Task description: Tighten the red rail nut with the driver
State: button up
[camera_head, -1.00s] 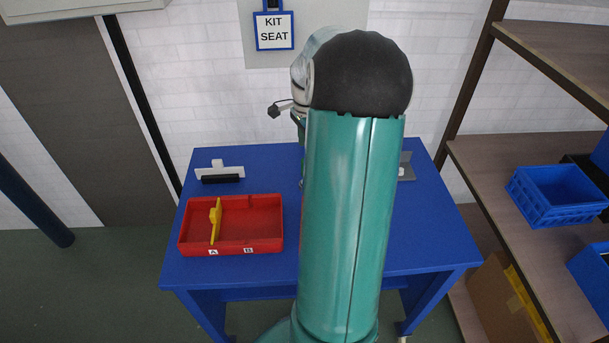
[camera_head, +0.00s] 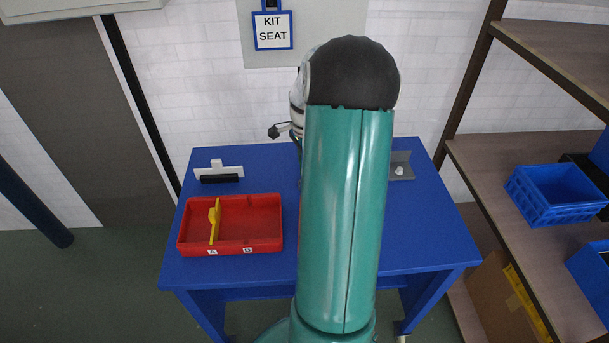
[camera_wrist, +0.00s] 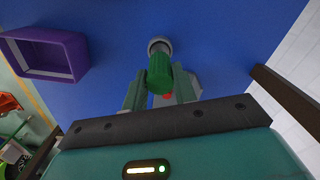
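My gripper (camera_wrist: 158,84) shows in the wrist view with its two fingers on either side of a green cylinder (camera_wrist: 159,72), apparently the driver's handle. It looks shut on it. A round grey end (camera_wrist: 159,45) shows beyond the green part. A small red spot (camera_wrist: 168,96) shows just below the cylinder, between the fingers; I cannot tell whether it is the red rail nut. A grey piece (camera_wrist: 190,84) lies behind the right finger. In the head view my arm hides the gripper and the middle of the table.
A red tray (camera_head: 265,240) with a yellow part (camera_head: 214,221) stands on the blue table (camera_head: 430,245) at left. Behind it is a white piece with a black bar (camera_head: 219,176). A grey bracket (camera_head: 401,160) sits at back right. A purple open box (camera_wrist: 75,50) shows in the wrist view.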

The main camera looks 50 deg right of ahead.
jog(key=shift+c, duration=1.3)
jog(key=shift+r, duration=2.4)
jog(key=s+d+r, duration=0.3)
jog(key=s+d, duration=0.1)
jog(key=d, duration=0.4)
jog(key=shift+s+r, duration=0.2)
jog(key=shift+s, duration=0.15)
jog(key=shift+d, duration=0.1)
jog(key=shift+f, duration=2.25)
jog(key=shift+f, duration=0.85)
